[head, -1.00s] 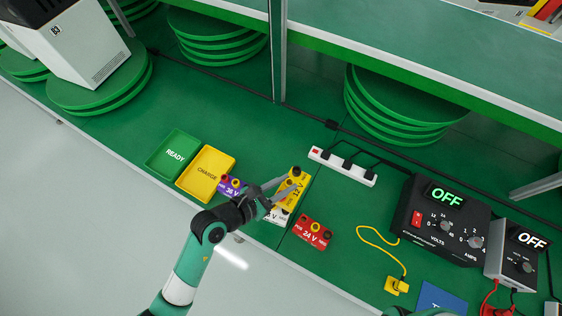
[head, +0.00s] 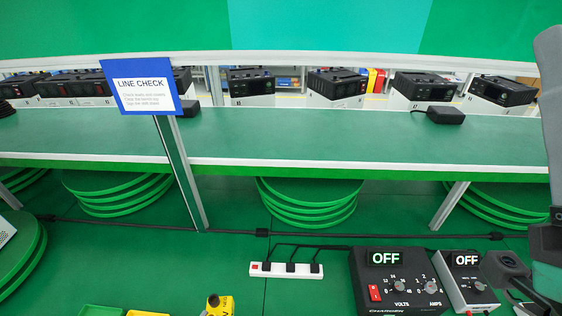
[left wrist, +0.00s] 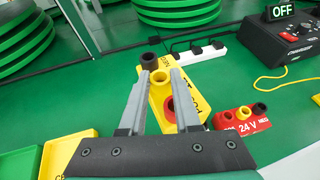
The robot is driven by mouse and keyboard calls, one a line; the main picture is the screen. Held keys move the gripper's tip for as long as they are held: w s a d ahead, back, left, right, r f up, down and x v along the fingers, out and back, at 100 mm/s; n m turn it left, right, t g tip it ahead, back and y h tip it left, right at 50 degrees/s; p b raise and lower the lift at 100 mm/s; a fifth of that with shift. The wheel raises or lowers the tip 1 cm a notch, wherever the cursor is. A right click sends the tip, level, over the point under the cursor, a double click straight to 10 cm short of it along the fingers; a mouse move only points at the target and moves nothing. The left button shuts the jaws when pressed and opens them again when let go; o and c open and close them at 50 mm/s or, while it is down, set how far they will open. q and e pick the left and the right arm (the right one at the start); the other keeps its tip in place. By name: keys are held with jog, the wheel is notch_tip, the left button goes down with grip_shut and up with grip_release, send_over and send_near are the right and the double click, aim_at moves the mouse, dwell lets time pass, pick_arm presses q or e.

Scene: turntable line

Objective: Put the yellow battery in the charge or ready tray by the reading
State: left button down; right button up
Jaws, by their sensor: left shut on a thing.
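The yellow battery (left wrist: 188,100) lies in front of my left gripper (left wrist: 158,80) in the left wrist view, with a black post and a red post on top. My left gripper is shut on it, the fingers at its upper end. The battery's top end also shows at the bottom edge of the head view (head: 219,306). The yellow charge tray (left wrist: 72,148) and the green ready tray (left wrist: 18,166) lie to the left, mostly cut off.
A red 24 V battery (left wrist: 240,118) sits just right of the yellow one. A white power strip (head: 286,270) lies behind. A second meter (head: 468,280), also reading OFF, stands right of the first. A shelf (head: 340,140) spans above stacked green discs (head: 310,200).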

pick_arm(q)
jog(key=s+a+r+p, duration=0.1)
jog(key=s+r+p, duration=0.2)
jog(key=r+p, duration=1.1)
jog(key=s+a+r+p, duration=0.2)
jog(key=s+r+p, duration=0.2)
jog(key=r+p, duration=1.1)
notch_tip(320, 180, up, 4)
jog(key=shift+r, duration=0.25)
